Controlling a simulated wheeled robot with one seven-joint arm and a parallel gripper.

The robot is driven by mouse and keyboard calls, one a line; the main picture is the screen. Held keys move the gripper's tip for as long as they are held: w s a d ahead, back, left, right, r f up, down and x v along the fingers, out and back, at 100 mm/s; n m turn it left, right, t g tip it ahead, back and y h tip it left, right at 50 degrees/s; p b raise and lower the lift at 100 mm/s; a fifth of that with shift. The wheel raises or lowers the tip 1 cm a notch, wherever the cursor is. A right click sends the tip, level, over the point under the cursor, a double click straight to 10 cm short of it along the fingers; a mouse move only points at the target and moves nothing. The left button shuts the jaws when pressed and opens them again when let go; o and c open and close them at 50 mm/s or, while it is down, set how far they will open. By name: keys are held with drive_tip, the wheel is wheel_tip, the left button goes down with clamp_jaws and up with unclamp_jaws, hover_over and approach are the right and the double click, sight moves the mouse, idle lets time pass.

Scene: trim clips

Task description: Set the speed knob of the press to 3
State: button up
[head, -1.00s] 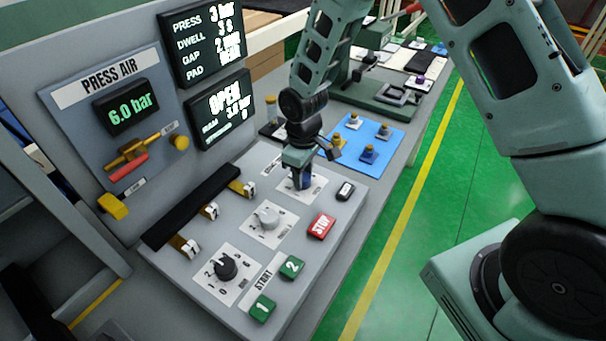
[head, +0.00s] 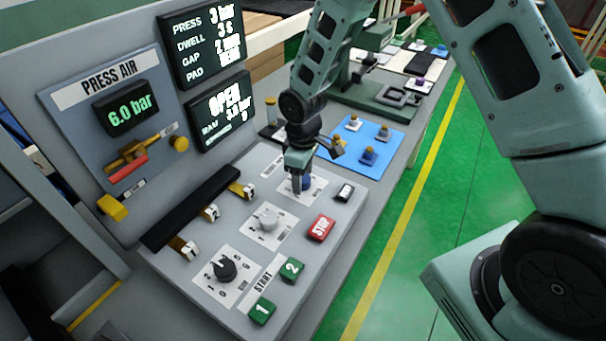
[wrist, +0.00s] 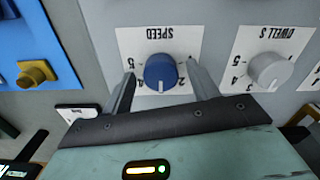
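The speed knob (wrist: 160,72) is blue and sits on a white plate marked SPEED, seen upside down in the wrist view. Its white pointer mark faces the bottom of that picture, toward my gripper; the number there is hard to read. The knob also shows in the head view (head: 306,183), partly behind my gripper (head: 299,184). In the wrist view my gripper (wrist: 160,75) is open, one finger on each side of the knob, with a visible gap on both sides.
The grey dwell knob (wrist: 268,70) is beside the speed plate. On the press panel are a black knob (head: 224,268), a red STOP button (head: 320,228) and green START buttons (head: 292,268). A blue mat (head: 360,157) with small knobbed parts lies behind.

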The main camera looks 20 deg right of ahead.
sight(303, 178)
wheel_tip(303, 178, up, 17)
drive_tip(key=b, duration=0.3)
drive_tip(key=shift+r, duration=0.2)
idle(0.5)
drive_tip(key=s+a, duration=0.3)
drive_tip(key=s, duration=1)
drive_tip(key=s+a+m, duration=0.1)
drive_tip(key=s+a, duration=0.2)
drive_tip(key=s, duration=1.1)
drive_tip(key=shift+a+f+m+y, duration=0.15)
drive_tip(key=shift+f+m+y, duration=0.05)
drive_tip(key=shift+m+y, duration=0.1)
